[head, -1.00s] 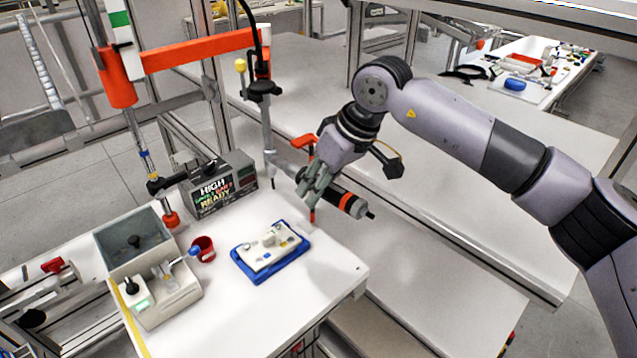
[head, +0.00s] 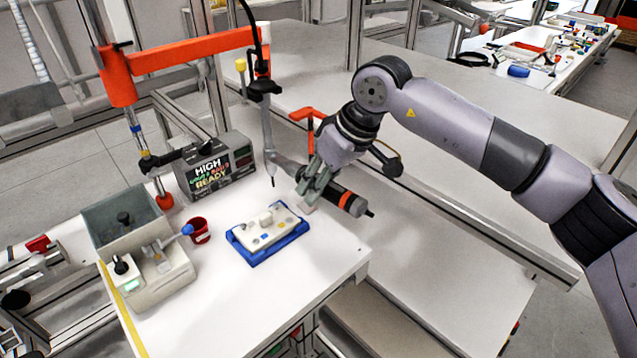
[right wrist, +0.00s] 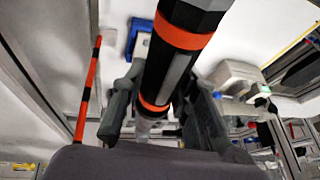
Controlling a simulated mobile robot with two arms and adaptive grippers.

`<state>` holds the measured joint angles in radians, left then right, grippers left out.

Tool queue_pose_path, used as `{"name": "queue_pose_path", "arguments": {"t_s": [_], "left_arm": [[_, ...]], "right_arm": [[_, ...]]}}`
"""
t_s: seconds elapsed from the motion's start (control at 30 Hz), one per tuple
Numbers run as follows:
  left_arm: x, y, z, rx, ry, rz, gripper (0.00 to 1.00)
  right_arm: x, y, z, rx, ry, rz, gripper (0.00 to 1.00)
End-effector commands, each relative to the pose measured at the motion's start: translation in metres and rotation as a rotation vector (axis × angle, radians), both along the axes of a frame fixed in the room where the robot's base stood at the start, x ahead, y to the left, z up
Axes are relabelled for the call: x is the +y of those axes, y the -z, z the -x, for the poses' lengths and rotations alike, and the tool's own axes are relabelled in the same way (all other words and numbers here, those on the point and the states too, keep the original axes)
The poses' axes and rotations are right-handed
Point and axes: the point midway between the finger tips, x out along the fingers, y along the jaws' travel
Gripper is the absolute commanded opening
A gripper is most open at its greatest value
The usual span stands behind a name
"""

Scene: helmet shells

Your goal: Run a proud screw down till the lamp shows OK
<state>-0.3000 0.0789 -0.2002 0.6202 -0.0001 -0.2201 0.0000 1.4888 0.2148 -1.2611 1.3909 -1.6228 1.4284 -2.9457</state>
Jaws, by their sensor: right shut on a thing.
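My right gripper (head: 318,185) is shut on a black power screwdriver (head: 345,200) with orange bands, held tilted above the right side of the white bench. In the right wrist view, the screwdriver (right wrist: 178,65) runs between both fingers (right wrist: 165,110). A pale plate (head: 262,228) with several small fittings lies in a blue tray (head: 262,260), left of and below the gripper. The screws are too small to tell apart. The grey lamp box (head: 215,165) shows the words HIGH and READY. My left gripper is out of view.
A red cup (head: 200,230) stands left of the tray. A grey bin fixture (head: 135,250) stands at the far left. An orange swing arm (head: 195,50) and a grey stand (head: 267,130) rise behind. The front right of the bench (head: 320,250) is clear.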

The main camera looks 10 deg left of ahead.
Motion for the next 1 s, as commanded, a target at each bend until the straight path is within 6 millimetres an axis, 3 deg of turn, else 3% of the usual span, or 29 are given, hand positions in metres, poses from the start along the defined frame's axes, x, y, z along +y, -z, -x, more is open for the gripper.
{"name": "queue_pose_path", "arguments": {"t_s": [0.53, 1.0], "left_arm": [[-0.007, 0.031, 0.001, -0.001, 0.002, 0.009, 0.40], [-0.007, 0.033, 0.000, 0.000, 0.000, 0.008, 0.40]], "right_arm": [[0.000, 0.036, 0.000, 0.002, 0.000, 0.002, 0.00], [0.000, 0.038, 0.000, 0.001, 0.000, 0.002, 0.00]]}}
